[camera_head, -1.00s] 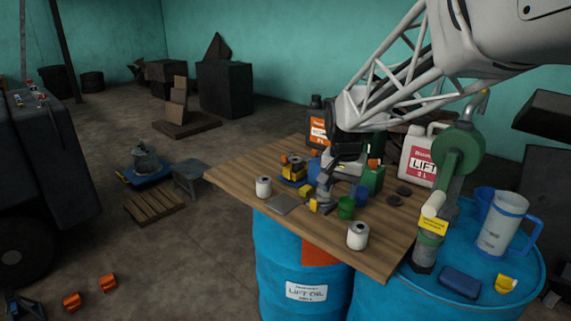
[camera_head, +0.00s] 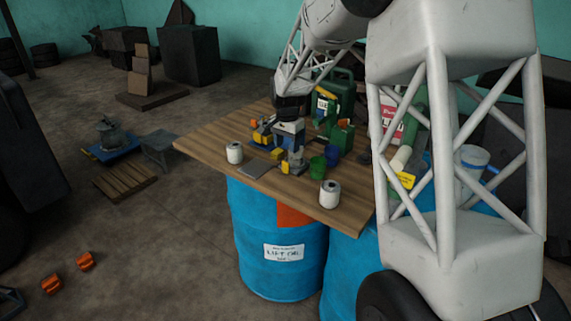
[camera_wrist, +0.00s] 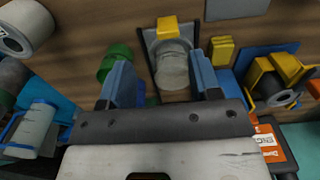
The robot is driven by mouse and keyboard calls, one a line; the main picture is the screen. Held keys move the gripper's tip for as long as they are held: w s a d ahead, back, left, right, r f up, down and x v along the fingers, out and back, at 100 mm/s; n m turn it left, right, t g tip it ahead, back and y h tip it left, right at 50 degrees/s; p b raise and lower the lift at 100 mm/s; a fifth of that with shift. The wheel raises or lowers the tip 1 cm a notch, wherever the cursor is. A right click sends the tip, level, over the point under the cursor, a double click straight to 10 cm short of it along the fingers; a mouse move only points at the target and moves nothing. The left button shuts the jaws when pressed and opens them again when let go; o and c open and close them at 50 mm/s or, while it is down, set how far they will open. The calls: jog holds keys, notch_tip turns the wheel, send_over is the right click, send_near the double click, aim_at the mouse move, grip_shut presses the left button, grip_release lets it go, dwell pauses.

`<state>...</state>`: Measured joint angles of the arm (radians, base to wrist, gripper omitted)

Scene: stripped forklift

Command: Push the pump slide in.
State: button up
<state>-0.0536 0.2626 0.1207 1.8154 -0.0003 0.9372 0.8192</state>
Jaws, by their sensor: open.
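My gripper (camera_head: 288,146) is low over the middle of the wooden table. In the wrist view its two blue fingers (camera_wrist: 160,62) are open and well apart. A grey ribbed cylinder (camera_wrist: 173,72) with a yellow block (camera_wrist: 168,27) at one end sits in a dark frame between and beyond the fingers. It looks like the pump slide unit, but I cannot be sure. I see no clear contact between it and the fingers. In the head view its grey end (camera_head: 297,157) shows beside the gripper, and the rest is partly hidden.
Close by are a green cup (camera_wrist: 114,57), a yellow block (camera_wrist: 222,50), a yellow-and-blue device (camera_wrist: 268,82) and a grey plate (camera_head: 253,168). White rolls (camera_head: 329,194) stand near the front edge. A green jug (camera_head: 343,139) stands behind. Blue drums (camera_head: 262,235) stand below the table.

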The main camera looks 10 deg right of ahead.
aim_at(286, 162)
jog(key=shift+w+a+f, duration=0.1)
jog(key=shift+w+f, duration=0.4)
jog(key=shift+w, duration=0.15)
jog(key=shift+f, duration=0.1)
jog(key=shift+f, duration=3.8)
